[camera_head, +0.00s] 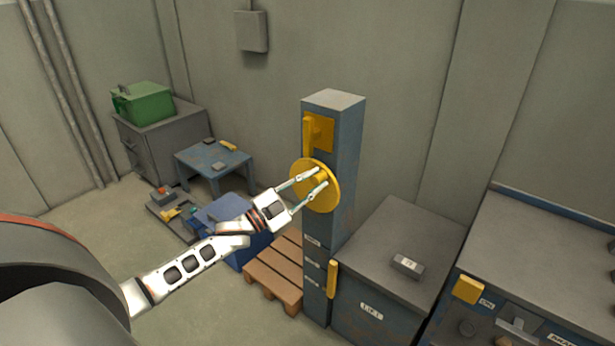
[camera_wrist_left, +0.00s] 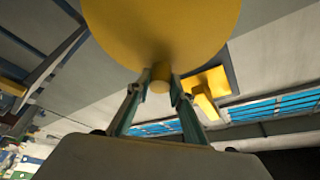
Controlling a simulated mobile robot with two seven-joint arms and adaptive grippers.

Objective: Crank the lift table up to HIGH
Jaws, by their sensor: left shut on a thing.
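The crank is a yellow disc (camera_head: 308,181) on the front of a blue-grey column (camera_head: 341,128), with a short yellow knob sticking out. My left gripper (camera_head: 321,183) is at the disc, its fingers shut on the crank knob. In the left wrist view the yellow disc (camera_wrist_left: 162,30) fills the top, and the knob (camera_wrist_left: 159,77) sits between the fingertips of my left gripper (camera_wrist_left: 160,84). The lift table is probably the grey-topped box (camera_head: 400,250) with a label, right of the column. A small yellow pointer (camera_head: 332,279) is on the column's lower side. My right gripper is not in view.
A yellow lever plate (camera_head: 318,133) is above the disc. A small grey block (camera_head: 408,265) lies on the grey top. A wooden pallet (camera_head: 275,271) and blue bin (camera_head: 230,222) stand left of the column. A bench with controls (camera_head: 540,250) is at right.

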